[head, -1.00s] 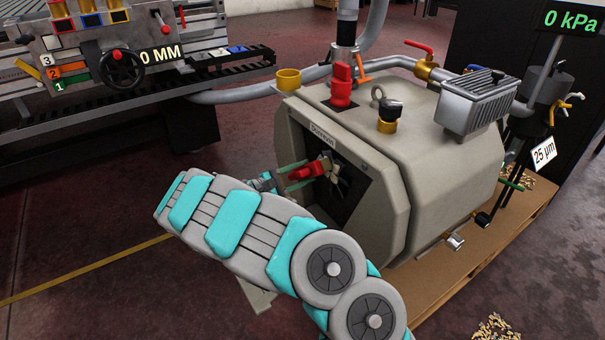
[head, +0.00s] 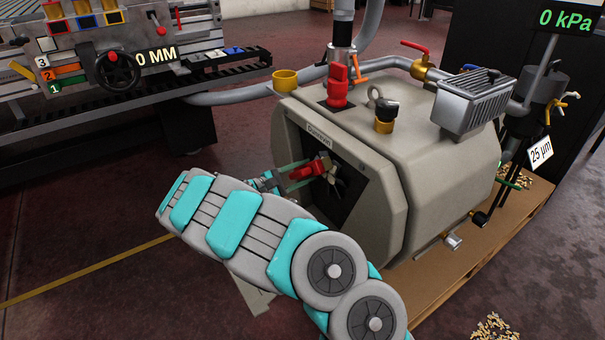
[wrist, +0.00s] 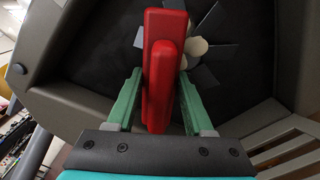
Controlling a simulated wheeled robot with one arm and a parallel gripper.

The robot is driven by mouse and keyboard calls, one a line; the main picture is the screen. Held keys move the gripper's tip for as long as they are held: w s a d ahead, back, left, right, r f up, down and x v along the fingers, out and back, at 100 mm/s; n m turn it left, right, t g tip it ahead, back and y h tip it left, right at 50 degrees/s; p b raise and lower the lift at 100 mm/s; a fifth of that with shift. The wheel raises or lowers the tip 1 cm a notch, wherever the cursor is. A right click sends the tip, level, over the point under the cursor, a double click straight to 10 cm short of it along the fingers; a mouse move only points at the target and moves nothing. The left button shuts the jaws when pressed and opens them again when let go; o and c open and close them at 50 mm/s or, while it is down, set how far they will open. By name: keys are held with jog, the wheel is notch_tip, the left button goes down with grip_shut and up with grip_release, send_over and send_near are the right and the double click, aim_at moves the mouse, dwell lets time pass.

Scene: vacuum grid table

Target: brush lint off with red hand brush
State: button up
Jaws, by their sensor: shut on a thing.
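The red hand brush (wrist: 161,75) is held between the two green fingers of my gripper (wrist: 160,105) in the wrist view. The brush also shows in the head view (head: 311,169), at the dark opening in the front of the grey vacuum pump (head: 395,160). My gripper (head: 293,172) is shut on it. Behind the brush is a bladed fan (wrist: 208,48), partly hidden by the brush. The brush's bristles are mostly hidden.
The pump stands on a wooden pallet (head: 440,275), with a red valve (head: 337,88) and pipes on top. Wood chips (head: 495,328) lie on the floor at lower right. A machine bed with a handwheel (head: 117,69) is at upper left. The floor between is clear.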

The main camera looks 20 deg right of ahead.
jog(key=shift+w+d, duration=0.15)
jog(key=shift+d, duration=0.55)
jog(key=shift+s+d+b, duration=0.2)
jog(key=shift+s+b, duration=0.55)
jog(key=shift+s, duration=0.8)
jog(key=shift+s+d+b, duration=0.25)
jog(key=shift+s+b, duration=0.05)
jog(key=shift+s, duration=0.8)
jog(key=shift+s+d+b, duration=0.25)
jog(key=shift+s+b, duration=0.05)
jog(key=shift+s, duration=0.8)
jog(key=shift+w, duration=0.1)
